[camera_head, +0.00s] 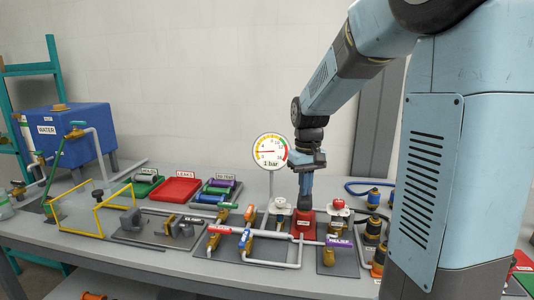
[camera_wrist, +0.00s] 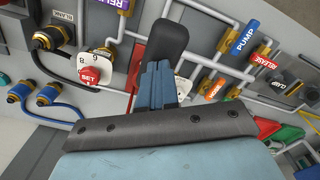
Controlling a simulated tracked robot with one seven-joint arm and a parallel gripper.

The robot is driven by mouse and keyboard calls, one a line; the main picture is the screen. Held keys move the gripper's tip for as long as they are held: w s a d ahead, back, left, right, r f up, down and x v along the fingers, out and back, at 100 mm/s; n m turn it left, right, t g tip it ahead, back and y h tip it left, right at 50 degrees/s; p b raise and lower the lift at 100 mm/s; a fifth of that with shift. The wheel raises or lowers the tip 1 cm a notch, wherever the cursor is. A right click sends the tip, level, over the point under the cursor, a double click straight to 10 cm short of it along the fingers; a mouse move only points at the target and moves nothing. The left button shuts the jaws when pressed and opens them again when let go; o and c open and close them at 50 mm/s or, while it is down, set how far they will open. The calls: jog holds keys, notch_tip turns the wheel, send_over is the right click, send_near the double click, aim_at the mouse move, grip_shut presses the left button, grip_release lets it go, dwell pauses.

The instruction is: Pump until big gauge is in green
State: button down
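The red pump base (camera_head: 303,222) stands right of the gauge post. My gripper (camera_head: 305,196) reaches down over it from above. Red pump parts (camera_wrist: 137,66) show beside the fingers.
A red-topped relief knob (camera_head: 339,206) stands close right of the pump; its SET dial shows in the wrist view (camera_wrist: 90,72). Pipes and coloured valve levers (camera_head: 250,240) lie left of the pump. A blue water tank (camera_head: 65,135) and coloured trays (camera_head: 175,190) are farther left.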

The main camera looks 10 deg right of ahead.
jog(key=shift+f, duration=3.5)
jog(key=shift+r, duration=4.4)
jog(key=shift+f, duration=0.1)
jog(key=shift+f, duration=4.25)
jog(key=shift+r, duration=4.35)
jog(key=shift+f, duration=0.15)
